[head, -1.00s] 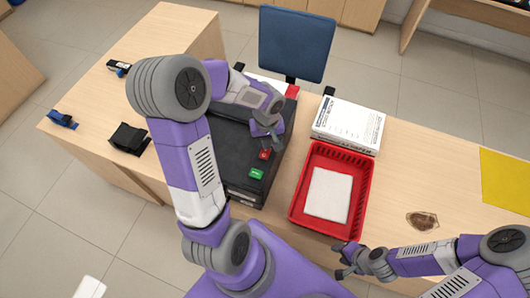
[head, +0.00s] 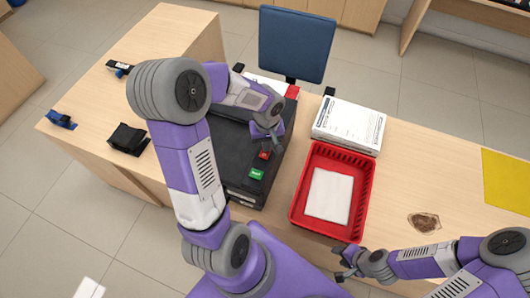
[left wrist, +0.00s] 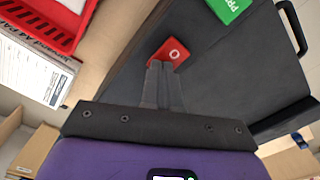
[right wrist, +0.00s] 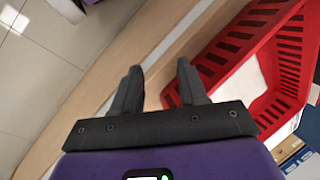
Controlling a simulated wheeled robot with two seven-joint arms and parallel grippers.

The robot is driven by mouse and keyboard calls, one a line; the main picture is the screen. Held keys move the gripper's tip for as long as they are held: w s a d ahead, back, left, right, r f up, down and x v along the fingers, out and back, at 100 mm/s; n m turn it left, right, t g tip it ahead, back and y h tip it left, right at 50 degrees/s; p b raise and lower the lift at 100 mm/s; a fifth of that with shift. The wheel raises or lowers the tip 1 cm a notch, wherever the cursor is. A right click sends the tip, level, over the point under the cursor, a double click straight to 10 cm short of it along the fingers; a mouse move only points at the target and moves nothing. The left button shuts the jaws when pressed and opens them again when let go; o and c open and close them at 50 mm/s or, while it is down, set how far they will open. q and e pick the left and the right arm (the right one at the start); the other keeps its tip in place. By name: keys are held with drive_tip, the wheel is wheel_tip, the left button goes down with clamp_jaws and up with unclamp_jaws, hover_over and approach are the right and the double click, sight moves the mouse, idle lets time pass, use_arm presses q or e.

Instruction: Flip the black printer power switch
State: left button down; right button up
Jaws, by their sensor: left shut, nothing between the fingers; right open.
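The black printer (head: 242,187) stands on the counter, partly hidden behind my left arm. On its top are a small red switch (head: 264,154) and a green button (head: 256,174). In the left wrist view the red switch (left wrist: 171,50) bears a white ring mark, and the green button (left wrist: 229,8) is cut by the top edge. My left gripper (head: 278,147) is shut and empty over the printer, its tips (left wrist: 160,66) at the red switch's edge; I cannot tell whether they touch. My right gripper (head: 343,262) is open and empty by the counter's front edge.
A red tray (head: 298,212) with white paper lies right of the printer, with a paper pack (head: 348,125) behind it. A yellow sheet (head: 507,180) and a brown patch (head: 424,222) lie further right. A blue chair (head: 296,45) stands behind.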

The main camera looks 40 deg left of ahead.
use_arm(q)
drive_tip(key=shift+r+p, duration=2.4)
drive_tip(key=shift+r, duration=1.1)
drive_tip(key=shift+s+f, duration=0.1)
